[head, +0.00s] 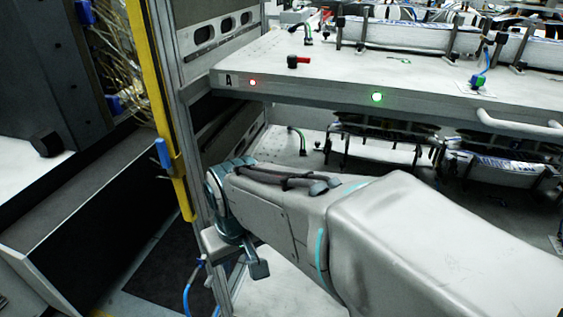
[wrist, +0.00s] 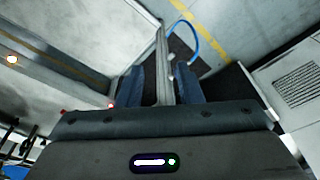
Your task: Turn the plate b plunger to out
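The upper plate (head: 340,75), labelled A, has a red-handled black plunger (head: 298,62) on its top near the left end. The lower plate (head: 272,146) is partly visible beneath it, and my arm covers much of it. I see no label or plunger on that lower plate; they may be behind my arm. My gripper (head: 250,258) is left of the lower plate, pointing down and mostly hidden by my wrist. In the wrist view my gripper (wrist: 160,88) has its two dark blue fingers apart. A grey metal edge (wrist: 162,52) shows between them; whether they touch it I cannot tell.
A yellow upright (head: 152,95) with a blue handle stands left of the rack. A red light (head: 253,83) and a green light (head: 377,97) sit on the upper plate's front, with a bar handle (head: 520,124) to the right. A blue hose (wrist: 188,38) hangs near my fingers.

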